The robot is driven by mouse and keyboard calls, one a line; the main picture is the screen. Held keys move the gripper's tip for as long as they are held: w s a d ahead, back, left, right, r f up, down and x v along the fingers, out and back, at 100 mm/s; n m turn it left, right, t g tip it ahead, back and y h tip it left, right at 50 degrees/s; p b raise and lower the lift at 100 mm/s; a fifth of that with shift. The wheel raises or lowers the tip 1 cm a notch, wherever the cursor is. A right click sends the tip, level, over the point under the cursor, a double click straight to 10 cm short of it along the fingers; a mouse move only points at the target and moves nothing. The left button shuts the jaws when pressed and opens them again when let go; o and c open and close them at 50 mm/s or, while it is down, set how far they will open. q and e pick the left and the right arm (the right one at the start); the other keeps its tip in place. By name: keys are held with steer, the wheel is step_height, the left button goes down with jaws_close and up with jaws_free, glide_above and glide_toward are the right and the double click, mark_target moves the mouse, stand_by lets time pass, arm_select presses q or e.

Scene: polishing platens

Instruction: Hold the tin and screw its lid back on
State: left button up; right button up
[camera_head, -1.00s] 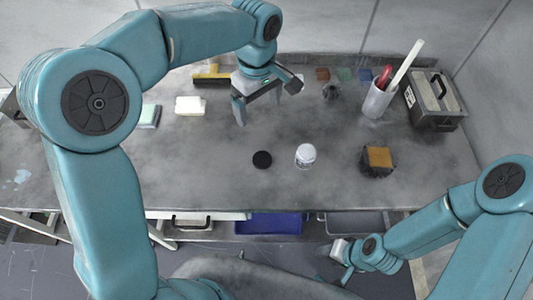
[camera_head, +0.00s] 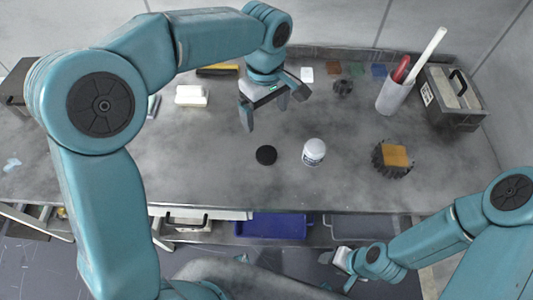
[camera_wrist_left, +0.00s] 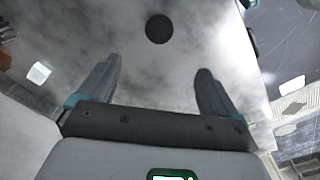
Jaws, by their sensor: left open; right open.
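A small white tin (camera_head: 314,152) with a printed label stands on the grey bench in the head view. Its black round lid (camera_head: 266,155) lies flat on the bench to the left of it, apart from it. The lid also shows in the left wrist view (camera_wrist_left: 159,29), beyond the fingertips. My left gripper (camera_head: 266,118) is open and empty, above the bench behind the lid. My right gripper (camera_head: 338,270) is low, in front of the bench edge, and empty. The tin is not in the left wrist view.
A white cup with tools (camera_head: 392,97) and a grey toolbox (camera_head: 452,103) stand at the back right. A white block (camera_head: 191,96) lies at the back left. The bench around tin and lid is clear.

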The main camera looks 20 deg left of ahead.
arm_select(q)
glide_above(266, 153)
step_height(266, 153, down, 11)
steer(key=shift+f+b, duration=0.1)
steer(key=shift+b, duration=0.3)
steer(key=shift+s, duration=0.1)
steer(key=shift+f, duration=2.6)
steer(key=c, duration=1.2)
